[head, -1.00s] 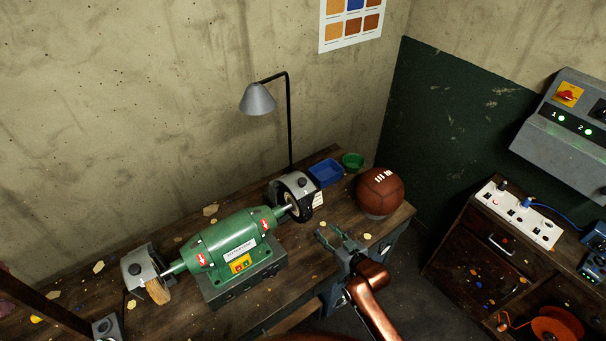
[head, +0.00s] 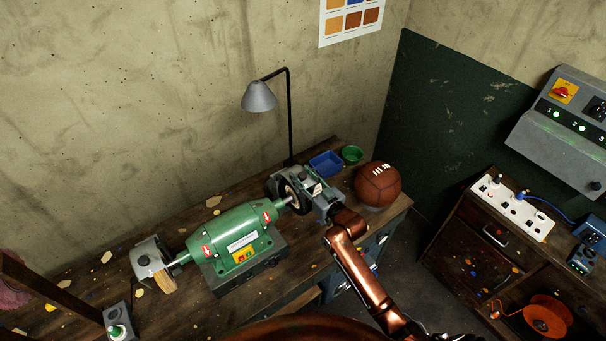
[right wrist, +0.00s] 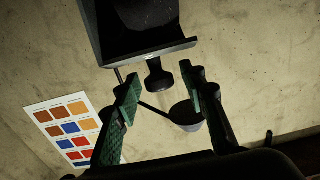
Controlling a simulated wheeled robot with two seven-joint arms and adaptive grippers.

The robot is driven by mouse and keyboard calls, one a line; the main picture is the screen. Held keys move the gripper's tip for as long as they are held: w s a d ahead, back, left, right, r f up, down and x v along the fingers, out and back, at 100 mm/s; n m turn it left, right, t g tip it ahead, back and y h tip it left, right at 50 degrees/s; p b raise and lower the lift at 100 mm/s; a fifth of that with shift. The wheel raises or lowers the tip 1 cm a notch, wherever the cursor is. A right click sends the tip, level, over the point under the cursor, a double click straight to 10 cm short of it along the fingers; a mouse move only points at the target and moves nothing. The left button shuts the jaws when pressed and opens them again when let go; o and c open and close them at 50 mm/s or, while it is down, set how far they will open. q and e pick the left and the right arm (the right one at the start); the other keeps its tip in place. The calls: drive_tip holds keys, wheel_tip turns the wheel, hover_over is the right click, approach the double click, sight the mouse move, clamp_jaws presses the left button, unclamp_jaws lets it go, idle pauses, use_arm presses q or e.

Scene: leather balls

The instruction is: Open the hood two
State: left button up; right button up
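The green polishing machine (head: 234,240) stands on the wooden bench with a grey hood over the wheel at each end. The right hood (head: 276,184) is partly hidden behind my right gripper (head: 318,193). In the right wrist view, the hood's grey edge (right wrist: 150,50) fills the top, with a dark round knob (right wrist: 158,80) below it. My right gripper's two green-padded fingers (right wrist: 160,88) are apart, on either side of the knob; I cannot tell whether they touch it. My left gripper is not in view.
A grey lamp (head: 259,97) stands behind the right hood. A blue tray (head: 325,163), a green bowl (head: 351,154) and a brown leather ball (head: 378,185) sit to its right, close to my arm. A grey switch box (head: 117,318) is at the lower left.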

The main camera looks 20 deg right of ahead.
drive_tip(key=shift+w, duration=0.1)
drive_tip(key=shift+c, duration=0.5)
clamp_jaws()
